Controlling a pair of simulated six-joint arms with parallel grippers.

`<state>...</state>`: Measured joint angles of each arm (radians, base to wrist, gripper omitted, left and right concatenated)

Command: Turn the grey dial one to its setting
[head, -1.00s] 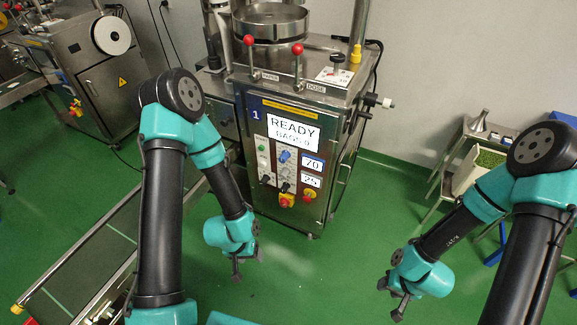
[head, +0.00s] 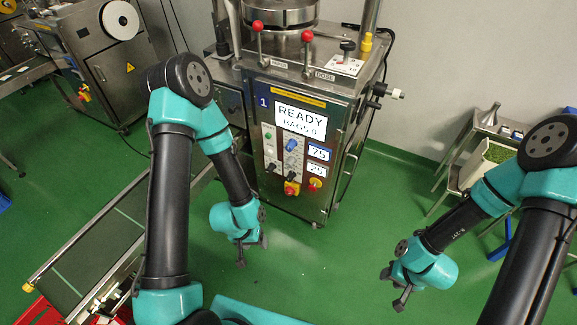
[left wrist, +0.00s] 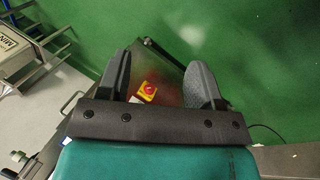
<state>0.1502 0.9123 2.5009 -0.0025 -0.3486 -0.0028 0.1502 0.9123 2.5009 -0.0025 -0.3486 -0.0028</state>
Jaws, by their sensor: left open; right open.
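The packing machine, marked 1 (head: 262,101), stands ahead with its panel facing me. A blue dial (head: 291,145) sits on the panel, and a small grey dial (head: 288,159) seems to sit just below it. The grey dial's pointer is too small to read. The display (head: 301,120) says READY, and two small screens beside the dials appear to read 75 (head: 319,153) and 25 (head: 316,170). My left gripper (head: 252,251) is open and empty, below and in front of the panel; its fingers also show in the left wrist view (left wrist: 161,82). My right gripper (head: 393,289) is open and empty over the floor.
Two red-knobbed levers (head: 308,35) stand on the machine's top. Red-and-yellow switches (head: 292,188) sit low on the panel. A conveyor (head: 85,250) runs at the left, and a stand with a green-filled tray (head: 487,165) is at the right. Green floor between is clear.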

